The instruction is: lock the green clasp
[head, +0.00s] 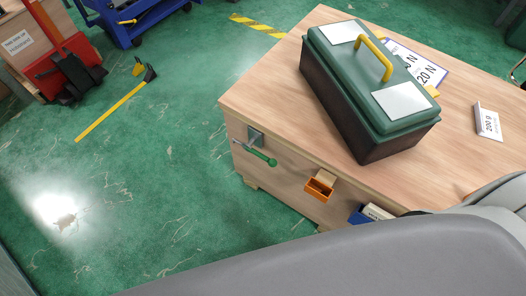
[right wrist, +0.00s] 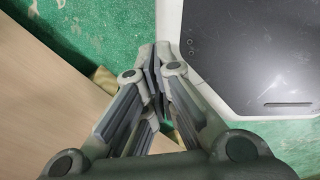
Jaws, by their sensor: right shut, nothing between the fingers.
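The green clasp (head: 262,156) is a green lever with a rounded end on a grey plate (head: 255,136), on the side of a wooden crate (head: 275,185) near its left corner. The lever slopes down to the right from the plate. I cannot tell whether it is locked. My right gripper (right wrist: 156,62) shows only in the right wrist view, shut and empty, with pale wood at its left and green floor ahead. The clasp is not visible there. My left gripper is in neither view.
A green toolbox (head: 338,105) with a yellow handle stands on the crate, near signs (head: 488,122). An orange holder (head: 320,186) and a blue one (head: 358,217) stick out from the crate's side. A yellow-handled broom (head: 110,112) lies on the open floor at left.

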